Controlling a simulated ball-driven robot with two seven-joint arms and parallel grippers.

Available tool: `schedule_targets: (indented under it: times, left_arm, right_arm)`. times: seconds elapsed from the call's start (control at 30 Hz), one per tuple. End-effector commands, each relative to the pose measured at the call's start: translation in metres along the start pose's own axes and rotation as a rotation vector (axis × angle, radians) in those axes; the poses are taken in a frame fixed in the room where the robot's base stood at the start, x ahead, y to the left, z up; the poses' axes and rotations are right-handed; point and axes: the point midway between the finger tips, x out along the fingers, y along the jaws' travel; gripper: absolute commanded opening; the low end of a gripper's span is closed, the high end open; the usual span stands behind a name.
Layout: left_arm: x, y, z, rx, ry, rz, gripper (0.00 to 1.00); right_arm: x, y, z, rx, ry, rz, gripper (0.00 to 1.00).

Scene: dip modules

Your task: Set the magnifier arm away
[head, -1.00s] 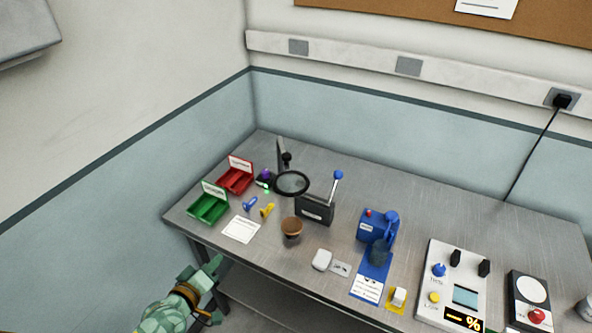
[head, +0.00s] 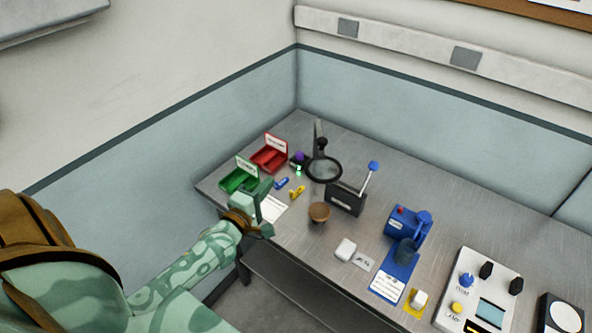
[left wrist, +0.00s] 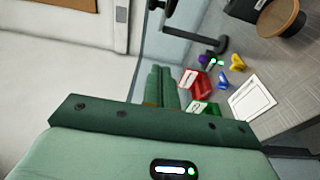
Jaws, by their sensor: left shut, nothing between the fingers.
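The magnifier arm (head: 324,169) stands near the back left of the table, its dark post upright and its round black-rimmed lens held out over the tabletop. Its dark post also shows at the top of the left wrist view (left wrist: 208,49). My left gripper (head: 266,188) is shut and empty, at the table's left front edge by the green bin, left of and nearer than the lens. Its closed fingers show in the left wrist view (left wrist: 162,86). My right gripper is not in view.
A green bin (head: 238,181) and a red bin (head: 268,159) stand left of the magnifier. Blue (head: 282,183) and yellow (head: 297,192) small pieces, a brown-topped round item (head: 319,212) and a black lever box (head: 345,199) surround it. A blue device (head: 404,227) stands farther right.

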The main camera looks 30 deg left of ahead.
Motion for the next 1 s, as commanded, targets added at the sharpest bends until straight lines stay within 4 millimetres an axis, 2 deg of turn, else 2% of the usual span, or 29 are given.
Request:
schedule_targets:
  times: [0.2, 0.37, 0.43, 0.6, 1.0]
  left_arm:
    - [0.048, 0.001, 0.001, 0.000, 0.000, 0.003, 0.00]
    - [0.080, 0.000, 0.000, 0.001, 0.000, 0.002, 0.00]
    - [0.081, 0.001, 0.015, -0.005, -0.001, 0.000, 0.00]
    - [0.085, 0.001, 0.033, -0.001, -0.001, 0.000, 0.00]
    - [0.086, 0.000, 0.039, 0.002, -0.001, 0.000, 0.00]
  right_arm:
    - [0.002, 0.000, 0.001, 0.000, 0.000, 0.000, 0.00]
    - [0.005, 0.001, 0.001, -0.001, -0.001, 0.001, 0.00]
    - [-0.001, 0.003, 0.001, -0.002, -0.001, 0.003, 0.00]
    - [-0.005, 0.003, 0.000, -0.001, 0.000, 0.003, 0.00]
    - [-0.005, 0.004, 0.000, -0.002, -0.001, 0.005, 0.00]
